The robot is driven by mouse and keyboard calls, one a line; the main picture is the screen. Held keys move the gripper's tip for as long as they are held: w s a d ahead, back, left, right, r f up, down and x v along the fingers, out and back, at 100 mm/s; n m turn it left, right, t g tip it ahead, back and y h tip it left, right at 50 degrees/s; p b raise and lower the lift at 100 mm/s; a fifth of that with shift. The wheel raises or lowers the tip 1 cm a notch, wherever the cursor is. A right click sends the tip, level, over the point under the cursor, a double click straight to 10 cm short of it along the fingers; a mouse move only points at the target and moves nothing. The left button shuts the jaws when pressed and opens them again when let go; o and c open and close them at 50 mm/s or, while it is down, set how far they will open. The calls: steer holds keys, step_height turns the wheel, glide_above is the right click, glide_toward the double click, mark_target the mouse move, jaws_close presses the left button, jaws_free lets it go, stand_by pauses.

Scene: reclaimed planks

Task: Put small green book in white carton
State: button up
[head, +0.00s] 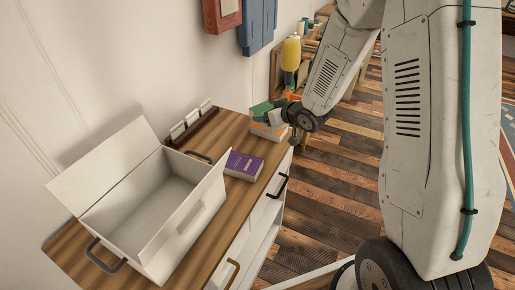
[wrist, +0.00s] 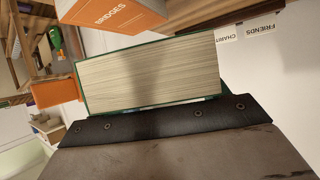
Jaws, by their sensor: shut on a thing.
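The small green book (head: 260,109) is at the far end of the wooden-topped cabinet in the head view, above an orange-and-white book. My gripper (head: 278,108) is shut on it. In the wrist view the green book (wrist: 150,75) shows its page edges and thin green covers, held at the dark gripper pad (wrist: 155,122). Whether it touches the book below is hard to tell. The white carton (head: 147,252) stands open and empty at the near end of the cabinet, with its flaps raised and dark handles at its ends.
A purple book (head: 243,166) lies between the carton and my gripper. The orange book (head: 268,131), marked BRIDGES in the wrist view (wrist: 118,18), lies beside my gripper. A dark rack with white labels (head: 191,126) stands along the wall. A yellow-topped bottle (head: 291,54) is beyond.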

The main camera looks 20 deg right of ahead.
mark_target(259, 149)
steer(key=s+a+n+g+y, duration=0.2)
steer(key=a+n+y, duration=0.1)
steer(key=s+a+n+y, duration=0.1)
steer(key=n, duration=0.1)
steer(key=shift+s+a+r+g, duration=0.1)
steer(key=shift+a+r+g, duration=0.2)
steer(key=shift+g, duration=0.1)
step_height(259, 149, down, 10)
steer(key=shift+r, duration=0.2)
steer(key=shift+f, duration=0.1)
steer(key=o, duration=1.1)
steer(key=shift+f, duration=0.1)
steer(key=shift+c, duration=0.2)
steer(key=shift+d, duration=0.1)
